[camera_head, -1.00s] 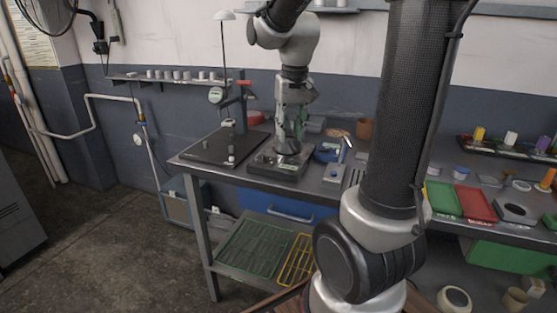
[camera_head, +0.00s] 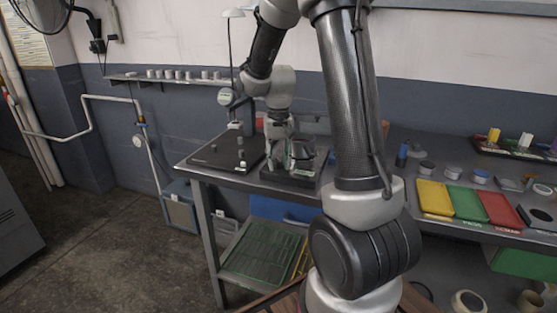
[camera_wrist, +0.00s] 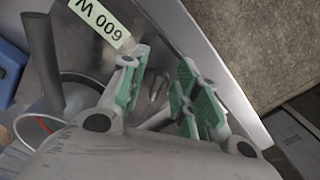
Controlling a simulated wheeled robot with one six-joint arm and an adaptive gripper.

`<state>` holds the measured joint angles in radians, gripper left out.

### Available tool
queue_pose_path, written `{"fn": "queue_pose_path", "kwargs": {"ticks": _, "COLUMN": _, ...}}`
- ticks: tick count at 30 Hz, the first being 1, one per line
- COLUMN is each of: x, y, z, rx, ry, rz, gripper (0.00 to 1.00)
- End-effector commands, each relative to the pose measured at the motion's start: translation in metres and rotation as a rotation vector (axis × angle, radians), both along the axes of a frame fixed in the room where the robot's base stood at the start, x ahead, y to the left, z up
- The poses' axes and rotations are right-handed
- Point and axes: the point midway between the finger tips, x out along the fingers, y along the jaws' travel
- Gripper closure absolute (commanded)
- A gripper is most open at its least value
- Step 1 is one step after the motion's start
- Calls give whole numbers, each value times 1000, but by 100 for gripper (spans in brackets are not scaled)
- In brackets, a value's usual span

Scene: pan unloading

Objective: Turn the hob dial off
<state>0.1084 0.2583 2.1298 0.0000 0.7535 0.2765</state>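My gripper (camera_head: 292,156) is low over a dark low box (camera_head: 290,182) at the bench's front edge, which may be the hob. In the wrist view, my gripper (camera_wrist: 162,95) shows two green-padded fingers spread apart. Small shiny metal cylindrical parts (camera_wrist: 158,86) show in the gap between them; I cannot tell whether they are the dial or whether a finger touches them. A metal surface there carries a pale label (camera_wrist: 101,22) reading "W 009". The dial is not clearly seen in the head view, where my arm and gripper cover much of the box.
A black plate (camera_head: 215,158) with small pegs and a gauge stand lies left of the box. Yellow (camera_head: 434,198), green (camera_head: 464,200) and red (camera_head: 498,208) trays lie right. A grey cylinder (camera_wrist: 42,60) and blue object (camera_wrist: 10,75) show at the wrist view's left.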

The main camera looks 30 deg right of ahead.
Motion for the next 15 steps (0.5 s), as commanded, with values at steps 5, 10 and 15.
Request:
{"fn": "queue_pose_path", "kwargs": {"ticks": 5, "x": 0, "y": 0, "z": 0, "rx": 0, "ry": 0, "rz": 0, "gripper": 69}}
{"fn": "queue_pose_path", "kwargs": {"ticks": 10, "x": 0, "y": 0, "z": 0, "rx": 0, "ry": 0, "rz": 0, "gripper": 96}}
{"fn": "queue_pose_path", "kwargs": {"ticks": 15, "x": 0, "y": 0, "z": 0, "rx": 0, "ry": 0, "rz": 0, "gripper": 100}}
